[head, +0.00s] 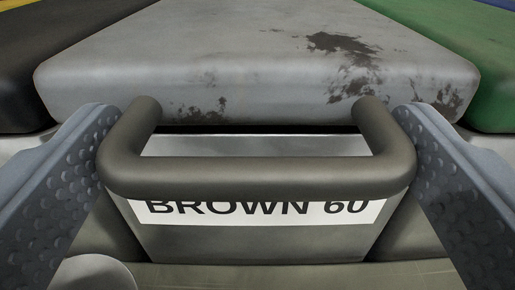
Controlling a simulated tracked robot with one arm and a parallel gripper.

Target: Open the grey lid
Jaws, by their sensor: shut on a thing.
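The grey lid (230,62) fills the upper middle of the head view, with dark worn stains on its top right. A thick dark handle bar (255,176) sits in front of it, bent back at both ends. My gripper (258,165) has one finger at each side of the handle, and both dimpled fingers press against its bent ends. A dark gap shows under the lid's front edge. How the handle joins the lid is not clear.
A white label reading "BROWN 60" (345,211) is on the front face below the handle. A black lid (50,50) lies to the left and a green lid (490,85) to the right. Pale rims show between them. A light round shape (95,273) is at lower left.

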